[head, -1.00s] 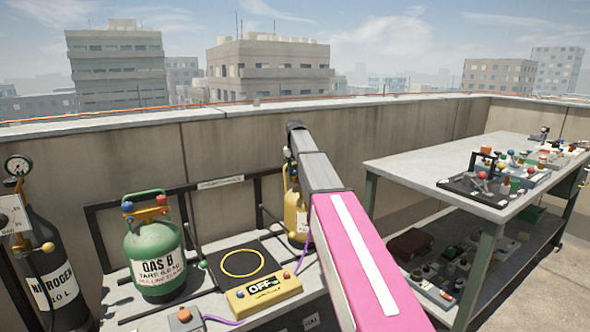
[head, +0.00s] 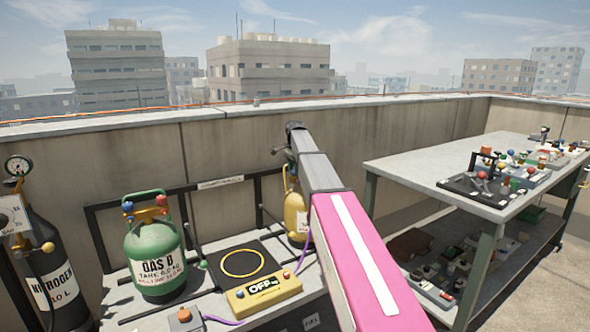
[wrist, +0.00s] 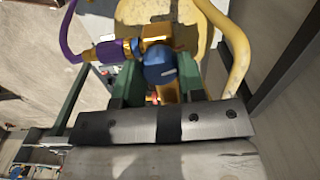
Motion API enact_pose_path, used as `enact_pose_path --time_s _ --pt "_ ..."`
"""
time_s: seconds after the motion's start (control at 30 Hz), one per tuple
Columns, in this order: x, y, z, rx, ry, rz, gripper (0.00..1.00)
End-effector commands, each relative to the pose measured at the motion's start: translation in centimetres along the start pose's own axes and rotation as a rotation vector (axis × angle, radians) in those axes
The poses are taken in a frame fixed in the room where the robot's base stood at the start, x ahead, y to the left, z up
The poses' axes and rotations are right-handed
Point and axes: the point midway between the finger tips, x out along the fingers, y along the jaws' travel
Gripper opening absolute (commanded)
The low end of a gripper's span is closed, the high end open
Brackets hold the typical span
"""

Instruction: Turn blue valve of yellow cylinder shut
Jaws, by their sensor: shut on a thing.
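The yellow cylinder (head: 292,210) stands behind my arm in the head view, which hides much of it. In the wrist view its yellow body and handle (wrist: 238,50) fill the top. The blue valve (wrist: 158,62) is a round knob on a brass fitting, beside a purple hose. My gripper (wrist: 159,78) has its two green fingers on either side of the blue valve and is shut on it. The fingertips are partly hidden, so the exact contact is hard to see. In the head view the gripper is hidden behind my arm.
A green gas cylinder (head: 156,262) and a dark nitrogen cylinder (head: 62,270) stand to the left. A yellow box marked OFF (head: 264,292) and a black scale (head: 225,270) lie in front. A cluttered grey workbench (head: 440,180) stands at right.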

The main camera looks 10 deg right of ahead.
Motion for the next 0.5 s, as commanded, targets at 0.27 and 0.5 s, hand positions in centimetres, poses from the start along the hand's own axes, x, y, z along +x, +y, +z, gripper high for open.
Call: enact_pose_path --time_s 0.27,0.5 --pt "-0.04 -0.03 -0.02 0.184 0.001 -0.001 0.13" --pt "-0.04 -0.03 -0.02 0.270 0.001 -0.001 0.13"
